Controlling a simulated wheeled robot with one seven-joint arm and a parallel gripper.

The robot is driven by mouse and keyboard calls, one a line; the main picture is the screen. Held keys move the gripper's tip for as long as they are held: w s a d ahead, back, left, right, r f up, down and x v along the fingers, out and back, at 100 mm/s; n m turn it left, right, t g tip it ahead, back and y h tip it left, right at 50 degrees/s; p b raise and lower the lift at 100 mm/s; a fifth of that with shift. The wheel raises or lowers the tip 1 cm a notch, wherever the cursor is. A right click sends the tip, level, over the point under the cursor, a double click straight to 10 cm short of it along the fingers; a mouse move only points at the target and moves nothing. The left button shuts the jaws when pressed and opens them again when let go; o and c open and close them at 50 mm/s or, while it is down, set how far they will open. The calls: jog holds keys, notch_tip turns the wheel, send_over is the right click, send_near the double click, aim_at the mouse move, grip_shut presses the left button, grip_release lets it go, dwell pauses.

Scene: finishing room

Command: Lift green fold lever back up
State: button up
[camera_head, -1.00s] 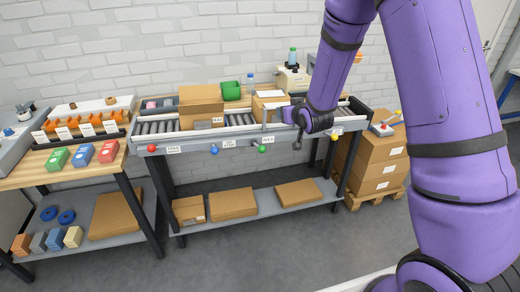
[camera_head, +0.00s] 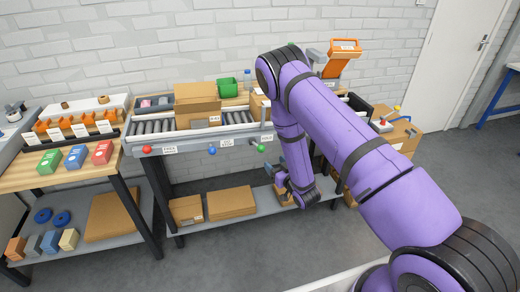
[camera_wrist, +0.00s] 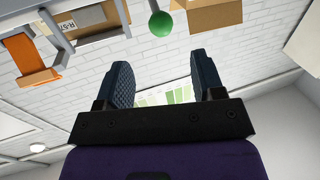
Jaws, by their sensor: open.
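The green fold lever has a green ball knob (camera_head: 261,149) and hangs at the front rail of the conveyor bench in the head view. In the wrist view the same green knob (camera_wrist: 161,24) sits at the end of a short grey rod near the top centre, beyond and apart from the fingers. My gripper (camera_head: 300,198) is low in front of the bench, below and right of the knob. In the wrist view its two dark fingers (camera_wrist: 162,80) are spread with nothing between them. My arm covers the right part of the bench.
A red knob (camera_head: 146,149) and a blue knob (camera_head: 212,151) sit along the same rail. A cardboard box (camera_head: 197,105) stands on the rollers. Flat cartons (camera_head: 231,203) lie on the lower shelf. An orange device (camera_head: 343,57) rises behind my arm.

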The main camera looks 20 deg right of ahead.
aim_at(261, 150)
jog(key=x, duration=1)
jog(key=shift+w+a, duration=0.15)
jog(key=shift+w, duration=0.15)
